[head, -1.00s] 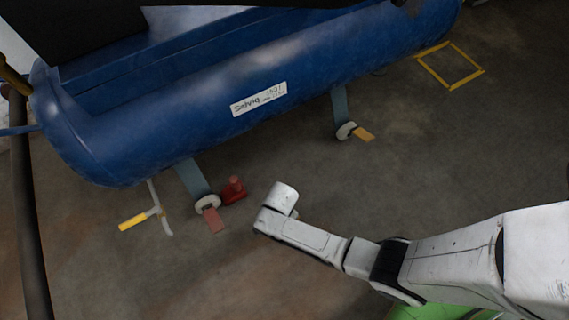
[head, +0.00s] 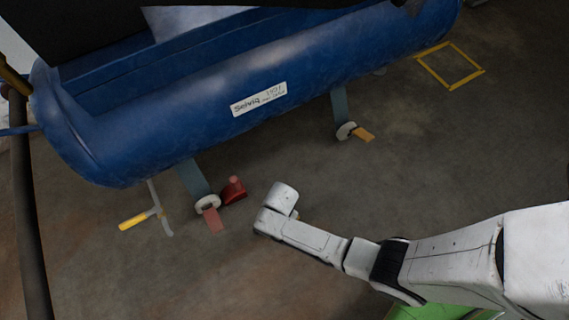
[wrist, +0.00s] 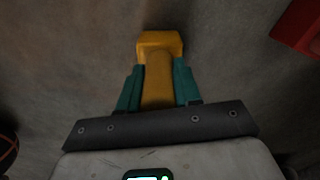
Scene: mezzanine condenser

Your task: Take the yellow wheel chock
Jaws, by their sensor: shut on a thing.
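The yellow wheel chock (wrist: 159,75) shows in the wrist view, between the two teal fingers of my gripper (wrist: 158,88). The fingers are shut on its narrow part, and its wider end sticks out beyond the fingertips. Grey floor lies behind it; I cannot tell whether the chock touches it.
A blue tank (head: 230,105) on legs spans the back. A red object (head: 234,189) stands by its near leg; a red thing (wrist: 298,27) shows in the wrist view. A yellow-handled tool (head: 138,220) lies left. A yellow floor outline (head: 431,74) is at upper right. Floor between is bare.

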